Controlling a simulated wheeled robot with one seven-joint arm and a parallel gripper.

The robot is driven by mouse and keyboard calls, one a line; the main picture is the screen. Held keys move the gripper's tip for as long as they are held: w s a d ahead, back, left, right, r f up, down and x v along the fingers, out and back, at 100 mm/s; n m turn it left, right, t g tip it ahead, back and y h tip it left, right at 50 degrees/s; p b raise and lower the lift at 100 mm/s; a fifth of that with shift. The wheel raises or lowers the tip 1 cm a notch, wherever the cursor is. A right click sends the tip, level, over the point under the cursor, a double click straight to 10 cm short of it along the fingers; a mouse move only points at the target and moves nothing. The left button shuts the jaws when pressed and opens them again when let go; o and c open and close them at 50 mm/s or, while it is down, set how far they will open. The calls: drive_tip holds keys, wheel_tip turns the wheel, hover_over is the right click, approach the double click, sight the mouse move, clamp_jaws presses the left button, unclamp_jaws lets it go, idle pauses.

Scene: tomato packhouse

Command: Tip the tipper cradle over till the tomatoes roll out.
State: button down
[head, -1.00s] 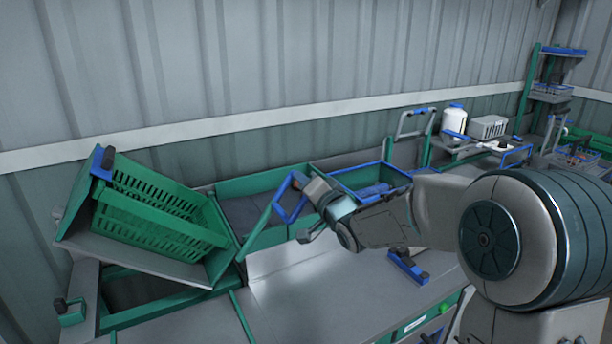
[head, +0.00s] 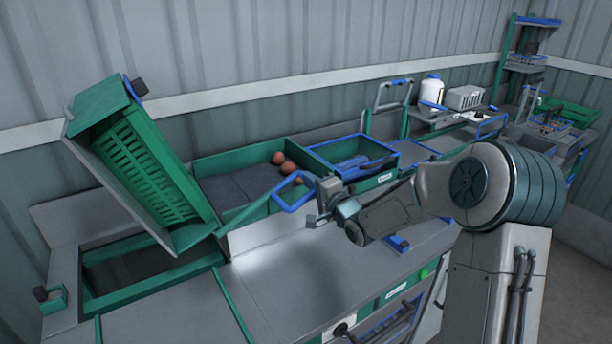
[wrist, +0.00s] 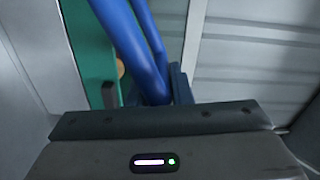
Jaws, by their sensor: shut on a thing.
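The tipper cradle (head: 185,238) is tipped steeply towards the right, with a green slatted crate (head: 150,178) held in it. Several red tomatoes (head: 288,166) lie in the green-sided, dark-floored bin (head: 240,188) right of the cradle, by its far right corner. The crate's inside is mostly turned away, so I cannot tell whether tomatoes remain in it. My gripper (head: 310,192) is shut on the blue lever handle (head: 284,202) at the bin's front. The handle's blue bars (wrist: 141,45) also run into the jaws in the wrist view.
A blue-rimmed bin (head: 378,148) stands right of the tomato bin. Beyond it are a white jug (head: 431,90) and a grey box (head: 465,97). The grey bench top (head: 290,265) in front is mostly clear. A corrugated wall (head: 250,50) closes the back.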

drive_tip(key=shift+w+d+f+m+b, duration=0.25)
drive_tip(key=shift+f+m+b, duration=0.6)
drive_tip(key=shift+f, duration=1.45)
drive_tip(key=shift+w+d+f+m+b, duration=0.1)
drive_tip(key=shift+d+f+m+b, duration=0.25)
drive_tip(key=shift+f+m, duration=1.45)
drive_tip(key=shift+w+d+f+m+b, duration=0.2)
drive_tip(key=shift+f+m+b, duration=0.4)
drive_tip(key=shift+f, duration=2.3)
drive_tip(key=c, duration=1.4)
unclamp_jaws()
drive_tip(key=shift+a, duration=0.1)
drive_tip(key=shift+o, duration=0.2)
drive_tip(key=b+v, duration=0.1)
drive_tip(key=v, duration=1.2)
drive_tip(key=shift+s+d, duration=0.3)
